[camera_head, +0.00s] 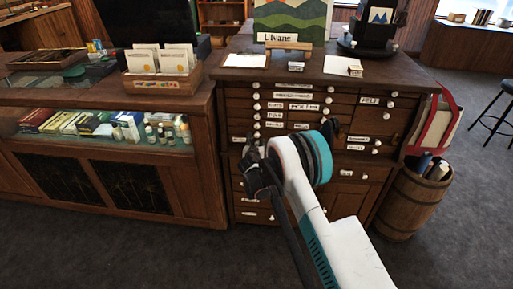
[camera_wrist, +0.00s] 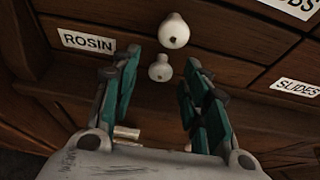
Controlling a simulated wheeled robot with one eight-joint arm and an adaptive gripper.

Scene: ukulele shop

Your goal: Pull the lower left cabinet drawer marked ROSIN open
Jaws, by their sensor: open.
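The dark wooden cabinet (camera_head: 345,195) has many small drawers with white knobs and labels. In the wrist view the ROSIN label (camera_wrist: 88,41) is on a drawer face at upper left. A white knob (camera_wrist: 174,30) is to its right, and a second white knob (camera_wrist: 160,68) is just below, between my fingertips in the picture. I cannot tell which knob belongs to the ROSIN drawer, or whether a finger touches one. My gripper (camera_wrist: 161,63) is open with nothing held. In the head view my gripper (camera_head: 257,165) is in front of the cabinet's lower left drawers and hides some of them.
A SLIDES label (camera_wrist: 297,87) is on a drawer to the right. A glass display counter (camera_head: 100,130) adjoins the cabinet's left. A barrel (camera_head: 413,200) with rolled items stands at its right. A stool (camera_head: 495,110) is farther right. Grey carpet (camera_head: 120,250) lies clear in front.

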